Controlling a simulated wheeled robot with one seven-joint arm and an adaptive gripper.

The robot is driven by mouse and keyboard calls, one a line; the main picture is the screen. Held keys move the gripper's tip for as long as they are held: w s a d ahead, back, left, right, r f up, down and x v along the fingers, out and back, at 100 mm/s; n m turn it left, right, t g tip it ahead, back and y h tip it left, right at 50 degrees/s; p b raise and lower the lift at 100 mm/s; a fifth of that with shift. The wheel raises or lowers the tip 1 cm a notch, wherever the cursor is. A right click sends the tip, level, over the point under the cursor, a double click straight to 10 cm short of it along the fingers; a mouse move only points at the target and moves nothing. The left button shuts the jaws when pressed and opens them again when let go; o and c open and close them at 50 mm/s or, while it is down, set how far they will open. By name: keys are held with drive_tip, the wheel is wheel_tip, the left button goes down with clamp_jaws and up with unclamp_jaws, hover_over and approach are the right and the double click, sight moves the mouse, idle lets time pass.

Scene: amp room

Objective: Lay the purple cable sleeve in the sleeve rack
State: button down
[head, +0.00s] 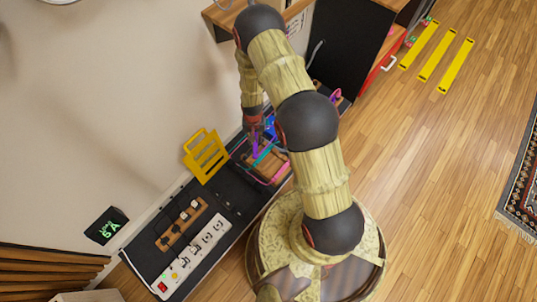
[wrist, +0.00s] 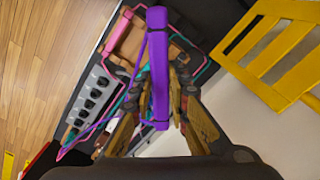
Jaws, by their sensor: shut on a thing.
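The purple cable sleeve (wrist: 158,60) is a long bar held lengthwise between the fingers of my gripper (wrist: 160,88) in the wrist view. In the head view my gripper (head: 254,124) points down over the black bench, with the purple sleeve (head: 255,145) below it, partly hidden. A brown wooden holder, apparently the sleeve rack (head: 260,167), lies just beyond; it also shows in the wrist view (wrist: 131,42), partly behind the purple sleeve. A pink sleeve (wrist: 115,36) and a teal sleeve (head: 265,152) lie at it. I cannot tell whether the purple sleeve touches it.
A yellow slatted piece (head: 206,156) stands by the wall, left of my gripper. A white power strip (head: 192,262) and a wooden block with pegs (head: 180,224) lie on the near bench. Thin coloured cables loop around the holder. A blue thing (head: 270,126) sits close by.

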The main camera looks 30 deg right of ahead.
drive_tip(key=shift+s+d+f+m+b, duration=0.5)
drive_tip(key=shift+d+f+m+b, duration=0.6)
drive_tip(key=shift+f, duration=3)
drive_tip(key=shift+s+d+f+m+b, duration=0.6)
drive_tip(key=shift+d+f+m, duration=0.9)
drive_tip(key=shift+f, duration=2.65)
drive_tip(key=shift+s+d+f+m+b, duration=0.35)
drive_tip(key=shift+d+f+m+b, duration=0.8)
drive_tip(key=shift+f, duration=2.95)
drive_tip(key=shift+f+m, duration=0.25)
drive_tip(key=shift+f, duration=1.55)
drive_tip(key=c, duration=1.6)
unclamp_jaws()
drive_tip(key=shift+c, duration=0.2)
wheel_tip(320, 180, up, 12)
